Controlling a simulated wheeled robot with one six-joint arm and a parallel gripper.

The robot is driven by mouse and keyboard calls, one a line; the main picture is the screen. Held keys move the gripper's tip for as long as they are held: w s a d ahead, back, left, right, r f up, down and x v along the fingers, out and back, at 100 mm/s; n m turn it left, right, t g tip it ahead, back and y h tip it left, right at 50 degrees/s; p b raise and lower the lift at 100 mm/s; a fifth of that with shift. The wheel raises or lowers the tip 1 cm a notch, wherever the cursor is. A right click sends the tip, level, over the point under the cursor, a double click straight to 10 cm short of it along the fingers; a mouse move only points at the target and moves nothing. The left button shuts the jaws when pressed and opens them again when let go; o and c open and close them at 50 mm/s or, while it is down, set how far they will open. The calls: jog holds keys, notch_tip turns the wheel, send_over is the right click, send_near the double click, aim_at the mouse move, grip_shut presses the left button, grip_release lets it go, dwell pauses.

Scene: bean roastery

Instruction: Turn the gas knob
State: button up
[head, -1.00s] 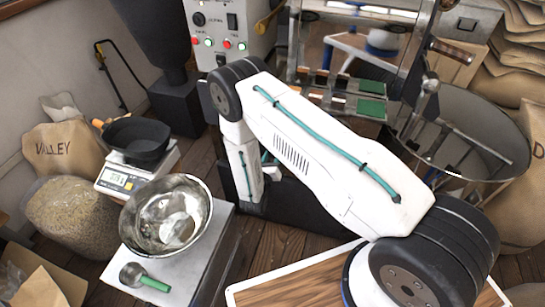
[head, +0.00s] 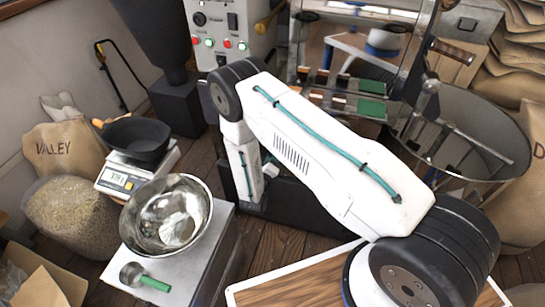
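A control panel (head: 228,30) on the roaster stands at the top, with a round black knob (head: 198,19) on its left side. I cannot read a label that tells whether this is the gas knob, and no other knob is plainly visible. My white arm (head: 320,150) reaches from the lower right to an elbow below the panel, then bends down. The arm also covers part of the roaster's lower front.
A steel bowl (head: 166,214) and a green-handled scoop (head: 145,278) rest on a grey stand at lower left. Behind them, a black pan (head: 136,141) sits on a scale (head: 122,179). A round cooling tray (head: 490,120) is at right. Sacks line both sides.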

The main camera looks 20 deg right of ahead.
jog(key=shift+a, duration=0.1)
jog(key=o, duration=1)
jog(key=shift+c, duration=0.2)
jog(key=v, duration=0.7)
jog(key=shift+s+a, duration=0.2)
jog(key=shift+s, duration=0.15)
